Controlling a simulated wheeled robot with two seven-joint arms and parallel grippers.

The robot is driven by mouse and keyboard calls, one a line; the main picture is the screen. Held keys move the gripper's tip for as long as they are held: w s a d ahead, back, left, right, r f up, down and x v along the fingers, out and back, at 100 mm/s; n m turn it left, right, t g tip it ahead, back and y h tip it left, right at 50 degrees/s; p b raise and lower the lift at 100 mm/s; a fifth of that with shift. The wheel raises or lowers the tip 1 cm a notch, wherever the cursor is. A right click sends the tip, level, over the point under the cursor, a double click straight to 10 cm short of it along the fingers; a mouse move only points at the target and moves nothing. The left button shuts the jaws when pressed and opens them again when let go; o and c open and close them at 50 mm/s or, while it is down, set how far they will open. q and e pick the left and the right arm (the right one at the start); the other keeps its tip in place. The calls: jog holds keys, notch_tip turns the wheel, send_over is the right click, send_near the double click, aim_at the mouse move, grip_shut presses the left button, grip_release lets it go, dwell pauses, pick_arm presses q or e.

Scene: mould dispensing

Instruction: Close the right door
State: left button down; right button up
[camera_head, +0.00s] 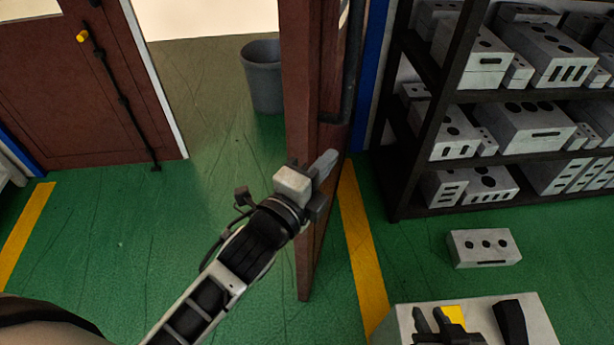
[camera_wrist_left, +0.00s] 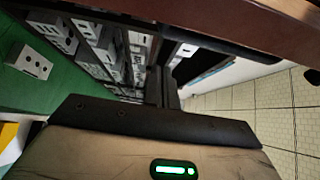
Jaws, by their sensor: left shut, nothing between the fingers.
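The right door (camera_head: 312,130) is a red-brown panel standing open, seen nearly edge-on in the middle of the head view. A dark bar (camera_head: 354,60) runs along its right face. My left gripper (camera_head: 328,165) is shut and empty, on the right side of the door near its edge. I cannot tell whether it touches the door. In the left wrist view, the door (camera_wrist_left: 230,18) crosses the top and the closed fingers (camera_wrist_left: 163,90) lie below it. My right gripper (camera_head: 438,320) is at the bottom right, with its two fingers apart.
The left door (camera_head: 80,90) is at the far left, with a dark bar. A grey bin (camera_head: 264,76) stands beyond the doorway. A black shelf (camera_head: 420,160) with grey blocks stands right of the right door. A grey block (camera_head: 484,248) lies on the green floor. A yellow line (camera_head: 360,240) runs beside the door.

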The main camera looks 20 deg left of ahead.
aim_at(309, 152)
pick_arm(q)
jog(key=w+a, duration=0.1)
jog(key=w+a+p, duration=0.1)
jog(key=a, duration=0.1)
jog(key=shift+a, duration=0.15)
pick_arm(e)
jog(key=shift+r, duration=0.2)
